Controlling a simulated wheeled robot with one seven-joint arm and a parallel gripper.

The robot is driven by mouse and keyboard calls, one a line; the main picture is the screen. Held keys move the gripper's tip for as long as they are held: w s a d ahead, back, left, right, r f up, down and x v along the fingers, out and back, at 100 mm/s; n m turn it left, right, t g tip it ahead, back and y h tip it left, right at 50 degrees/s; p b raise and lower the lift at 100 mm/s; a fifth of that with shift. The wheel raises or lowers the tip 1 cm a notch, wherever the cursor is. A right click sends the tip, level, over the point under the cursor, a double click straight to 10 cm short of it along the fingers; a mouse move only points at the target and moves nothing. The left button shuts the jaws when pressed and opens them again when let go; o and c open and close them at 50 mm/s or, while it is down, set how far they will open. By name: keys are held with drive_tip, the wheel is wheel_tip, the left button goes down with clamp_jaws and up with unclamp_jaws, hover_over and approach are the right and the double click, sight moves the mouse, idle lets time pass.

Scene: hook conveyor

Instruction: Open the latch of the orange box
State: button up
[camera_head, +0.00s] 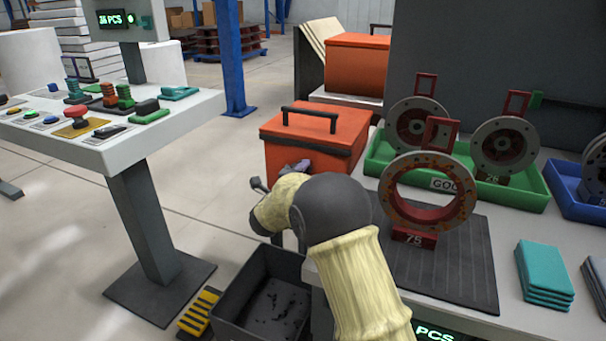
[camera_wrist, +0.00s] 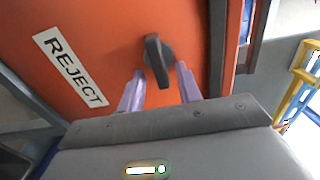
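The orange box (camera_head: 316,137) stands at the table's left edge in the head view, lid down, with a dark handle (camera_head: 310,115) on top. In the wrist view its orange front (camera_wrist: 110,50) fills much of the picture and bears a white REJECT label (camera_wrist: 70,67). The latch (camera_wrist: 157,60) is a dark grey knob on that front. My gripper (camera_wrist: 161,83) is open, its two purple fingers apart, with the lower end of the latch between or just ahead of the tips. I cannot tell whether they touch it.
A dark open bin (camera_head: 268,300) stands on the floor below my arm. Red ring parts (camera_head: 432,195) and a green tray (camera_head: 515,192) are on the table at right. A control desk (camera_head: 130,130) stands at left. Another orange box (camera_head: 357,66) is behind.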

drive_tip(key=shift+s+a, duration=0.1)
drive_tip(key=p+v, duration=0.3)
drive_tip(key=v, duration=1.4)
drive_tip(key=shift+s+a, duration=0.1)
drive_tip(key=shift+s, duration=0.05)
